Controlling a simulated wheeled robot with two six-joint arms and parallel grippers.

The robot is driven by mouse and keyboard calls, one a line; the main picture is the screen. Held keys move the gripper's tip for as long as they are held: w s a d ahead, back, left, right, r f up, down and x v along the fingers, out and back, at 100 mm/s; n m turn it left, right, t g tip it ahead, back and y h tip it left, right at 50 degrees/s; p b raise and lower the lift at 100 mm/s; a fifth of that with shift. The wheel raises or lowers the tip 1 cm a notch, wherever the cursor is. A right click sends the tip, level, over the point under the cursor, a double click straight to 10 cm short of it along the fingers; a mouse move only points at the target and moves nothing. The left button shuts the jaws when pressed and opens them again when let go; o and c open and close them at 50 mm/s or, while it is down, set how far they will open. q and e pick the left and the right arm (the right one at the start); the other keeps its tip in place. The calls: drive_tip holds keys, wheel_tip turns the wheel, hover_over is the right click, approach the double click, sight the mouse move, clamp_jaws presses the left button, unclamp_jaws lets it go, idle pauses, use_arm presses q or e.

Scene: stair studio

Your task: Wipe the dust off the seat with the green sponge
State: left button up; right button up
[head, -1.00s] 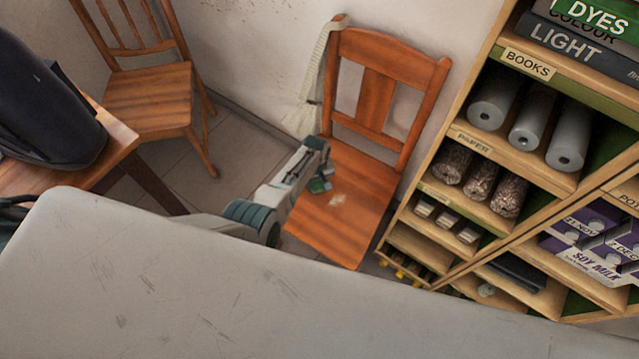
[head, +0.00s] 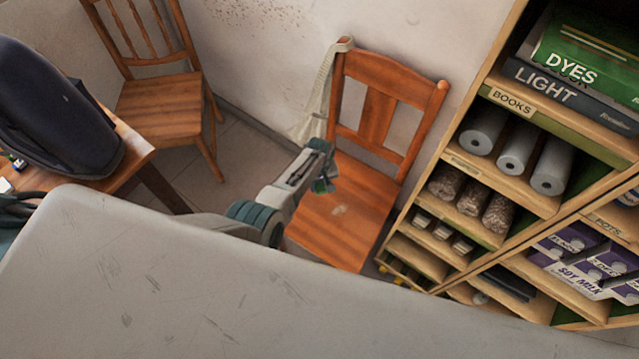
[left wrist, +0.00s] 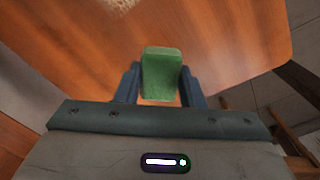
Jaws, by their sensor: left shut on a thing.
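The wooden chair's seat (head: 345,228) is orange-brown, with a small pale dust patch (head: 338,210) near its middle. My left gripper (head: 323,184) is over the rear left part of the seat, up and left of the patch in the head view. It is shut on the green sponge (left wrist: 162,74), which sits between the two dark fingers in the left wrist view. The seat (left wrist: 235,40) fills much of that view, with a pale patch (left wrist: 122,4) at its top edge. I cannot tell whether the sponge touches the seat. My right gripper is not in view.
A cream strap (head: 318,95) hangs from the chair's backrest. A shelf unit (head: 455,165) stands close on the right. A second wooden chair (head: 160,105) and a table with a dark bag (head: 60,115) are at left. A pale scratched surface (head: 200,280) fills the foreground.

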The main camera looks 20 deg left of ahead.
use_arm(q)
drive_tip(key=shift+f, duration=0.1)
wheel_tip(320, 180, up, 3)
drive_tip(key=p, duration=0.3)
idle(0.3)
